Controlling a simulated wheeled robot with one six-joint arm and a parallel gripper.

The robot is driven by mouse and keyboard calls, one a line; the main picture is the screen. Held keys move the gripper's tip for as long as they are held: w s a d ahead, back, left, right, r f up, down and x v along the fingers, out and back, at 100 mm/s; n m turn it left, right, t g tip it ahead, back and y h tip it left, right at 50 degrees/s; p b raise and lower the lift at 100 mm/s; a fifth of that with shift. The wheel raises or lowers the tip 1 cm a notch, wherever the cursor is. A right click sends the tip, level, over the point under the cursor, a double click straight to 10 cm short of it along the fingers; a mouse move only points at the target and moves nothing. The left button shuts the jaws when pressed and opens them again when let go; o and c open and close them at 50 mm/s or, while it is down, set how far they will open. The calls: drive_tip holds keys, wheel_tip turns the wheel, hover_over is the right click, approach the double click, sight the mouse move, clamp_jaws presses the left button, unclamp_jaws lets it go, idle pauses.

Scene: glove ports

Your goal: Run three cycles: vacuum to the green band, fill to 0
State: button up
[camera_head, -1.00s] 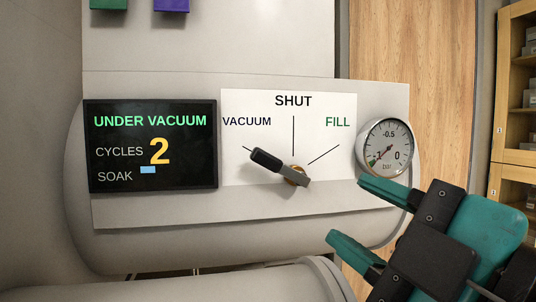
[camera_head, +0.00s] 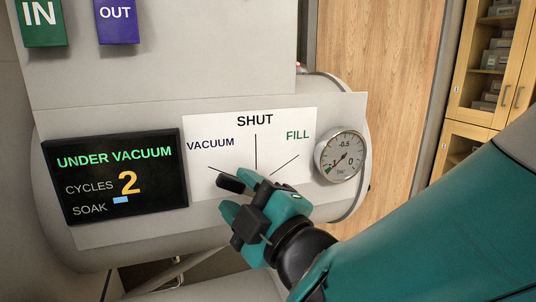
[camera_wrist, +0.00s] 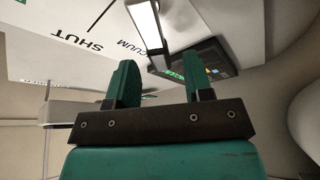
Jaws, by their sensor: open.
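The valve lever's dark handle (camera_head: 233,183) points left along the VACUUM mark on the white dial plate (camera_head: 225,127). Its pivot is hidden behind my gripper. My gripper (camera_head: 239,193) is open at the lever, one finger above and one below; I cannot tell whether it touches. In the wrist view the handle (camera_wrist: 148,22) rises between and beyond the fingers (camera_wrist: 160,82). The gauge (camera_head: 340,156) needle points near -1, by the green band at lower left. The display (camera_head: 115,175) reads UNDER VACUUM, CYCLES 2, with a short blue SOAK bar.
A green IN label (camera_head: 40,18) and a purple OUT label (camera_head: 117,20) are at the top left. A wooden door (camera_head: 375,75) and a yellow cabinet (camera_head: 485,85) stand at the right. My arm fills the lower right.

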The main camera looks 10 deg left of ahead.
sight(234, 187)
drive_tip(key=shift+p+x, duration=0.7)
drive_tip(key=shift+x, duration=0.4)
drive_tip(key=shift+w+a+p, duration=0.25)
drive_tip(key=shift+a+p, duration=0.05)
drive_tip(key=shift+a, duration=0.05)
drive_tip(key=shift+c, duration=0.5)
clamp_jaws()
